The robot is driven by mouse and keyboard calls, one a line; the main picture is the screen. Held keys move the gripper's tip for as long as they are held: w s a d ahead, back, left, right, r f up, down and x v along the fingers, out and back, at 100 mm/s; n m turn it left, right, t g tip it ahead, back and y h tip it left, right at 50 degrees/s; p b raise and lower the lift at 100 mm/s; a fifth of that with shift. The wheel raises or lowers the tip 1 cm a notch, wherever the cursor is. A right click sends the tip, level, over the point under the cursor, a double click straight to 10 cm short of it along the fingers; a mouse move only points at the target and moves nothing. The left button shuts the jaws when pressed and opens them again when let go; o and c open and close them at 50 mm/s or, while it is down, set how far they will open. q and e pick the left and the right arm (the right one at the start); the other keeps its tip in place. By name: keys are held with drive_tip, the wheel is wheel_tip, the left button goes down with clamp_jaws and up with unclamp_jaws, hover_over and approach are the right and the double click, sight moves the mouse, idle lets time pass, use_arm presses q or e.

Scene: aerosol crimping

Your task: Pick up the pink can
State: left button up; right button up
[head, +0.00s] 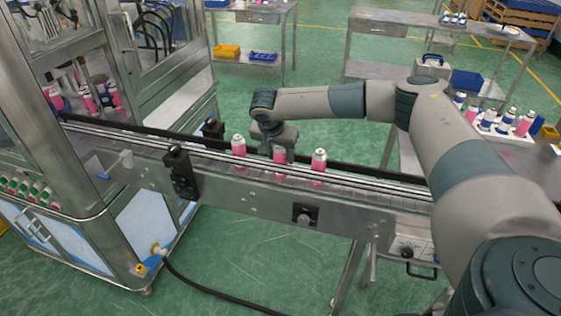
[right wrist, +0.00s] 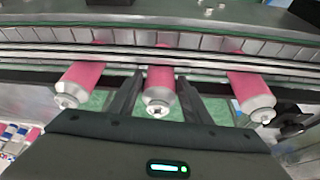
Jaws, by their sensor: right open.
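Three pink cans with white and silver tops stand upright in a row on the conveyor: a left can (head: 239,147), a middle can (head: 280,157) and a right can (head: 318,163). My right gripper (right wrist: 160,78) is open at the middle can. In the right wrist view one finger is on each side of the middle can (right wrist: 160,82), with small gaps. The outer cans (right wrist: 82,78) and (right wrist: 248,85) lie outside the fingers. In the head view the fingers are largely hidden behind the middle can. My left gripper is not in view.
The conveyor (head: 370,195) has metal rails and runs from the machine frame (head: 50,115) at the left. A black sensor block (head: 181,172) stands on its near side. A side table at the right holds a white tray (head: 508,136) with several more cans.

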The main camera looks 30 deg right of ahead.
idle(0.4)
drive_tip(key=c, duration=0.8)
drive_tip(key=shift+r+b, duration=0.5)
drive_tip(key=shift+r, duration=0.1)
wheel_tip(320, 180, up, 8)
drive_tip(key=b, duration=0.3)
drive_tip(key=shift+f, duration=0.25)
drive_tip(key=shift+r, duration=0.65)
